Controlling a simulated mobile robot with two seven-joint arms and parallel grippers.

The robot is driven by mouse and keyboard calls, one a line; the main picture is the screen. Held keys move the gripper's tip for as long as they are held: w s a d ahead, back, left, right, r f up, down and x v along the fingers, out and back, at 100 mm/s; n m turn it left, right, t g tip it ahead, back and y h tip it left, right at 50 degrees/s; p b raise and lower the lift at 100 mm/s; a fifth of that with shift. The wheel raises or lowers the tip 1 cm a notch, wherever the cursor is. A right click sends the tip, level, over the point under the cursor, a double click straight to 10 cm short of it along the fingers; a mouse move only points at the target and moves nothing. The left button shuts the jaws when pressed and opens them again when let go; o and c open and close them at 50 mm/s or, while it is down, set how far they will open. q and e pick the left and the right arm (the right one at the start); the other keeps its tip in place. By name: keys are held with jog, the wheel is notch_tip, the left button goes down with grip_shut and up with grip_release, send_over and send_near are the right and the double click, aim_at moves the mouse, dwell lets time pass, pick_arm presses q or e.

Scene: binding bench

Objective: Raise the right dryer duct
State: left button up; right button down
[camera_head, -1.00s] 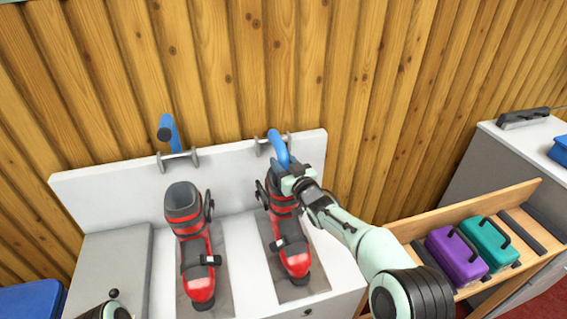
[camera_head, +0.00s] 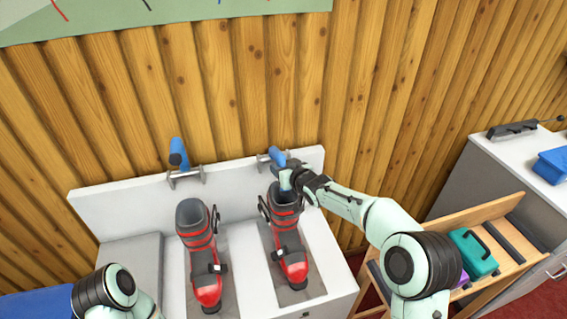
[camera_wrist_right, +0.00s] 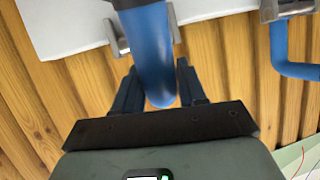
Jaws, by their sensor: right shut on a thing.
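The right dryer duct (camera_head: 277,156) is a blue bent tube hinged on a grey bracket at the white dryer's back panel. My right gripper (camera_head: 287,172) is shut on it, and the duct's lower part points down over the opening of the right red-and-black boot (camera_head: 290,245). In the right wrist view the blue duct (camera_wrist_right: 152,50) runs between the two dark fingers of my right gripper (camera_wrist_right: 158,88). The left dryer duct (camera_head: 178,152) stands raised, clear of the left boot (camera_head: 202,250). My left gripper is out of view; only part of that arm shows.
The white dryer panel (camera_head: 130,200) stands against the wooden plank wall. A wooden rack with a teal case (camera_head: 473,252) lies to the right, beside a grey cabinet (camera_head: 500,165) with a blue box (camera_head: 553,165). My right arm crosses over the rack's left part.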

jog(key=shift+w+d+r+g, duration=0.1)
jog(key=shift+w+r+g, duration=0.25)
jog(key=shift+r, duration=0.3)
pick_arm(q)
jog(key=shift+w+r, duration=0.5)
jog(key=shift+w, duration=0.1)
pick_arm(e)
jog(key=shift+w+a+r+g+h, duration=0.2)
jog(key=shift+w+r+g+h, duration=0.2)
jog(key=shift+r+g, duration=0.25)
jog(key=shift+f, duration=0.1)
jog(key=c, duration=0.7)
grip_release()
jog(key=shift+c, duration=0.2)
jog(key=shift+s, duration=0.15)
